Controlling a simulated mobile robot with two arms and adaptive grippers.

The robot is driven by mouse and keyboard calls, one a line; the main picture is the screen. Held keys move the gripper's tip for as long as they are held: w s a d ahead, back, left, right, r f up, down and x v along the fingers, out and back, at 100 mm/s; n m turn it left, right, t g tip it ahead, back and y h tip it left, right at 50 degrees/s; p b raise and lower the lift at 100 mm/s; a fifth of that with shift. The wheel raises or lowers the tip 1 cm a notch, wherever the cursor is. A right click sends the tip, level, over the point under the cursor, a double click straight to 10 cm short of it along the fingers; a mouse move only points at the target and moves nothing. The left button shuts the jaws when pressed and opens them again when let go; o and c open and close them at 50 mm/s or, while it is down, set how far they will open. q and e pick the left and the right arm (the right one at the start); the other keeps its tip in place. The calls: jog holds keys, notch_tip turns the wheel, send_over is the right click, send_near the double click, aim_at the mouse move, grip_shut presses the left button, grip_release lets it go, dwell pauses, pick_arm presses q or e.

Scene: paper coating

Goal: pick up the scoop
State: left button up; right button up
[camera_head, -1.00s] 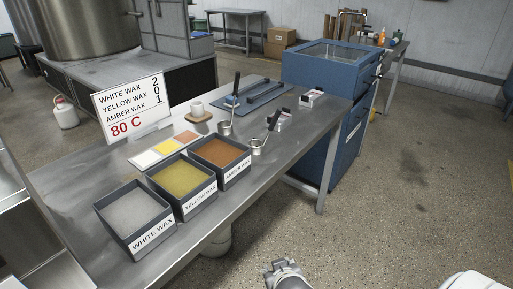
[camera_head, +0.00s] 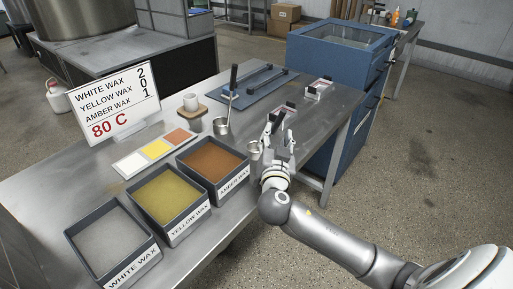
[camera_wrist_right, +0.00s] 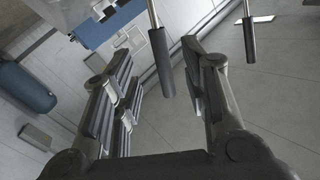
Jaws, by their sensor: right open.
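Two metal scoops with dark handles stand on the steel table. The farther scoop (camera_head: 221,126) has its handle upright and in plain view. The nearer scoop (camera_head: 254,150) shows its small cup beside my right gripper (camera_head: 278,138), which largely hides its handle. My right gripper is open and empty over the table's right side. In the right wrist view, one dark handle (camera_wrist_right: 161,62) appears between the two open fingers, and a second handle (camera_wrist_right: 249,40) appears right of them. I cannot tell whether a finger touches either handle. My left gripper is not in view.
White (camera_head: 77,237), yellow (camera_head: 134,201) and amber wax bins (camera_head: 179,164) stand along the front edge. A sign (camera_head: 72,100), color cards (camera_head: 133,163), a cup on a wooden base (camera_head: 190,101) and a blue tray (camera_head: 229,93) lie behind. A blue cabinet (camera_head: 300,65) adjoins the table.

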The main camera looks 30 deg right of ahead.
aim_at(275, 130)
jog(key=shift+w+d, duration=0.25)
jog(key=shift+w, duration=0.05)
jog(key=x, duration=0.1)
jog(key=p+x, duration=0.1)
jog(key=x, duration=0.2)
jog(key=shift+w+a+f, duration=0.1)
jog(key=shift+w+f, duration=0.2)
jog(key=shift+w, duration=0.05)
jog(key=shift+w+p, duration=0.25)
jog(key=shift+p, duration=0.05)
jog(key=shift+d+f, duration=0.1)
jog(key=shift+d, duration=0.15)
jog(key=shift+c, duration=0.6)
jog(key=c, duration=0.7)
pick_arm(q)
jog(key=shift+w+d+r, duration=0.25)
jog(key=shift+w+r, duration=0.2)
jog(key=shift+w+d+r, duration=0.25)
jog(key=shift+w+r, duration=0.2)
pick_arm(e)
grip_shut()
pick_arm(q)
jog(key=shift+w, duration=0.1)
